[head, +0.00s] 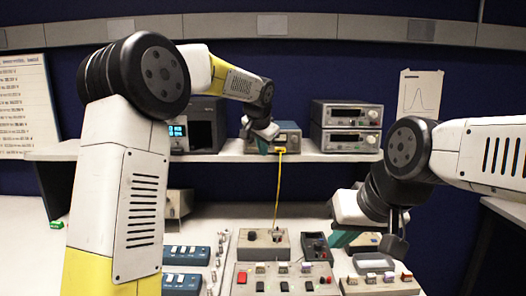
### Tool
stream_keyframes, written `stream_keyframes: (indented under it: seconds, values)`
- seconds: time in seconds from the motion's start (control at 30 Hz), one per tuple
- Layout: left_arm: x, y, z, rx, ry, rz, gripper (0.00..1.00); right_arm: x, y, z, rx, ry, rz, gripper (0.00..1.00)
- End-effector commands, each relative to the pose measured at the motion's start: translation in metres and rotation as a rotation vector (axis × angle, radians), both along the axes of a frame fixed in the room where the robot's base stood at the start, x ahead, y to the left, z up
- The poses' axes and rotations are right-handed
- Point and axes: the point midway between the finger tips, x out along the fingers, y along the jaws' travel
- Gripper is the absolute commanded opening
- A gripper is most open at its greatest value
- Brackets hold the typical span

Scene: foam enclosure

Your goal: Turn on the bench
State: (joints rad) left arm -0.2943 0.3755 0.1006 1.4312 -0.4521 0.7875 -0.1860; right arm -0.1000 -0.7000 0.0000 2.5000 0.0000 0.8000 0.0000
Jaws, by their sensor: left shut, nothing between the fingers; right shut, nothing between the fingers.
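The bench has a lower worktop (205,205) and a raised shelf (225,157) that carries instruments. A grey panel box (265,282) with a red button (242,277) and several switches sits at the front of the worktop. My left gripper (262,147) is shut and empty, at the front of a small blue-grey instrument (289,136) on the shelf; I cannot tell if they touch. My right gripper (342,238) is shut and empty, above the worktop near a dark handheld meter (316,247). My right arm's wrist hides part of the worktop's right side.
A yellow cable (278,185) hangs from the small instrument to a grey box (263,243). Two stacked instruments (346,127) stand right on the shelf, and a dark unit with a lit display (178,130) stands left. Blue switch boxes (186,255) lie front left.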

Motion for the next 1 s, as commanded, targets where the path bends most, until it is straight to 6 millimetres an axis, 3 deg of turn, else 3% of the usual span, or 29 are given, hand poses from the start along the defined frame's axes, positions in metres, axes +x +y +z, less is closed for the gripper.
stream_keyframes:
  seconds: [1.0]
  values:
    - [0.0115, 0.0004, -0.0013, -0.001, 0.0, 0.001, 0.0, 0.0, 0.0, 0.0, 0.0, 0.0, 0.0, 0.0]
